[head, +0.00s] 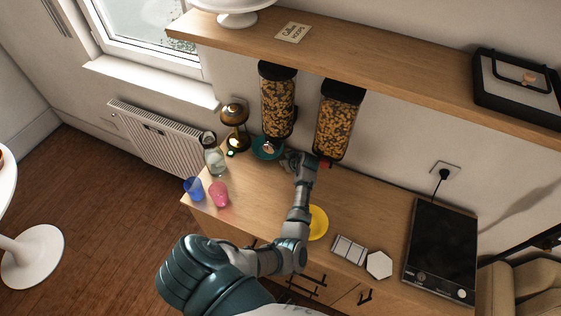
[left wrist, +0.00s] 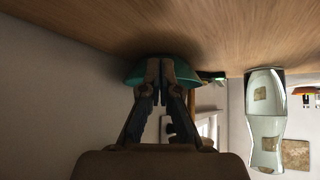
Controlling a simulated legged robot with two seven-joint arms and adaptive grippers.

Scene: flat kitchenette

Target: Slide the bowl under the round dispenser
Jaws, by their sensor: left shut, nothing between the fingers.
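A teal bowl (head: 264,153) stands on the wooden counter below the left, rounded dispenser (head: 277,98), which is full of cereal. A second, boxier dispenser (head: 339,121) hangs to its right. My left gripper (head: 289,161) is just right of the bowl, low over the counter, shut and empty. In the left wrist view, which is upside down, the bowl (left wrist: 187,71) is straight behind the closed fingertips (left wrist: 160,72). I cannot tell whether they touch it. The fingers hide part of the bowl there. My right gripper is not in view.
Left of the bowl stand a brass-domed device (head: 235,115), a glass bottle (head: 213,156), a blue cup (head: 194,188) and a pink cup (head: 219,194). A yellow dish (head: 318,222) is partly behind my left arm. A black hob (head: 440,250) is at right.

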